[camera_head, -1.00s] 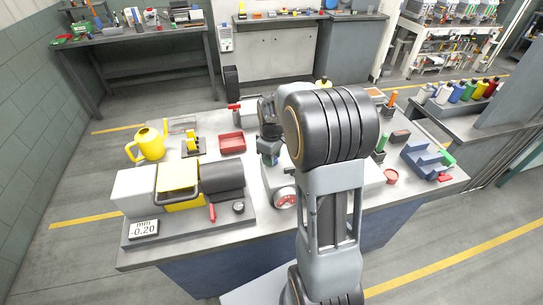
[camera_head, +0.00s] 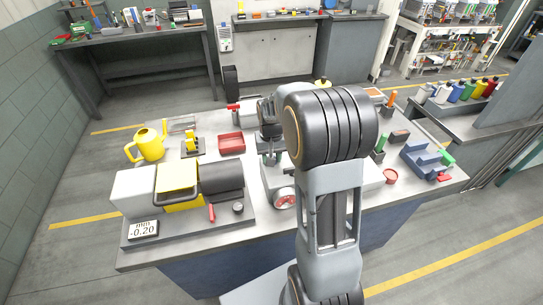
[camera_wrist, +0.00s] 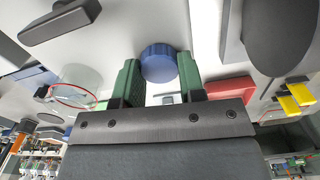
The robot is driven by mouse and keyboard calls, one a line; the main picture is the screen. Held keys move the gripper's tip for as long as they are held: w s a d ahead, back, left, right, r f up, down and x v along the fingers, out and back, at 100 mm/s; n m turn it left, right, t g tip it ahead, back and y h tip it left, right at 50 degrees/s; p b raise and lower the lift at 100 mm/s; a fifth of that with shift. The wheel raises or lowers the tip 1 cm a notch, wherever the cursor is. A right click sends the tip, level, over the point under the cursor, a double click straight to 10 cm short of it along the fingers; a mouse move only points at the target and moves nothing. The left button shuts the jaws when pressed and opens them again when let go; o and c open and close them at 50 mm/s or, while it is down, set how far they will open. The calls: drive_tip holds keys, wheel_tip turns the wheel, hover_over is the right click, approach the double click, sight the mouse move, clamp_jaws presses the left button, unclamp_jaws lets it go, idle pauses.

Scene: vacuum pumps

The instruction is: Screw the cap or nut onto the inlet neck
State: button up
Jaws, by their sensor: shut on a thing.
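A round blue cap (camera_wrist: 159,62) with a ribbed edge sits between the tips of the two green fingers of my gripper (camera_wrist: 159,74) in the wrist view. The fingers are shut on the cap's sides, and part of it stands out past their tips. In the head view my gripper (camera_head: 269,150) points down over the middle of the workbench, and my own arm covers much of that area. I cannot make out the inlet neck in either view, nor whether the cap touches it.
A red-marked gauge (camera_head: 284,197) stands just in front of my gripper. To the left are a grey and yellow machine (camera_head: 178,181), a red tray (camera_head: 231,143) and a yellow watering can (camera_head: 149,144). A blue-grey holder (camera_head: 424,160) is at the right.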

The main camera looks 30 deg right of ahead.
drive_tip(key=m, duration=0.6)
drive_tip(key=shift+s+a+f, duration=0.15)
drive_tip(key=o, duration=0.8)
drive_tip(key=shift+a, duration=0.25)
drive_tip(key=shift+o, duration=1)
drive_tip(key=shift+d, duration=0.25)
drive_tip(key=shift+r, duration=0.25)
wheel_tip(320, 180, up, 5)
drive_tip(key=p, duration=0.4)
drive_tip(key=shift+f, duration=0.1)
drive_tip(key=shift+c, duration=0.5)
